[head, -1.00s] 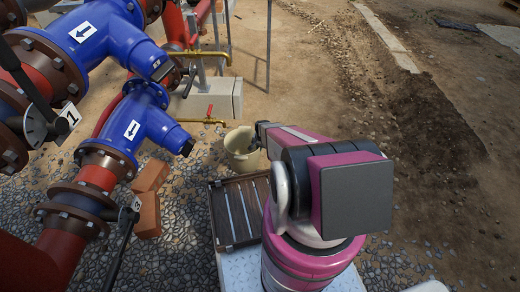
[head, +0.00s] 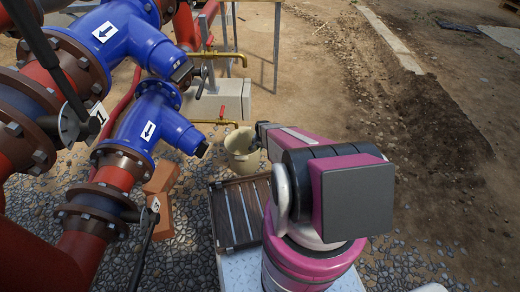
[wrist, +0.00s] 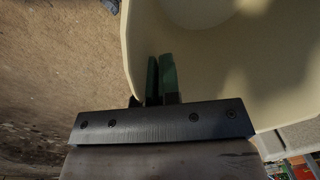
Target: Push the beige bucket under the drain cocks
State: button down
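Two brass drain cocks run out to the right from the pipework: the upper cock (head: 225,54) and the lower cock (head: 212,122). The lower cock's outlet appears just above the bucket's far rim; the exact overlap is unclear. My gripper (head: 262,134) is at the bucket's right side, its tips partly hidden by my arm. In the wrist view, the two dark fingers (wrist: 162,80) lie close together over the bucket's pale inside (wrist: 235,75). They look shut, with no wall visible between them.
Blue and red pipes with flanges (head: 125,150) fill the left. A concrete block (head: 232,100) stands behind the bucket. A slatted dark crate (head: 226,212) is in front of it, and orange bricks (head: 160,195) are to the left. Bare dirt (head: 340,100) lies open on the right.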

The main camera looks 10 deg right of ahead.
jog(key=c, duration=1.2)
grip_release()
jog(key=shift+c, duration=0.2)
notch_tip(320, 180, up, 11)
jog(key=shift+s+d, duration=0.3)
jog(key=shift+d, duration=0.05)
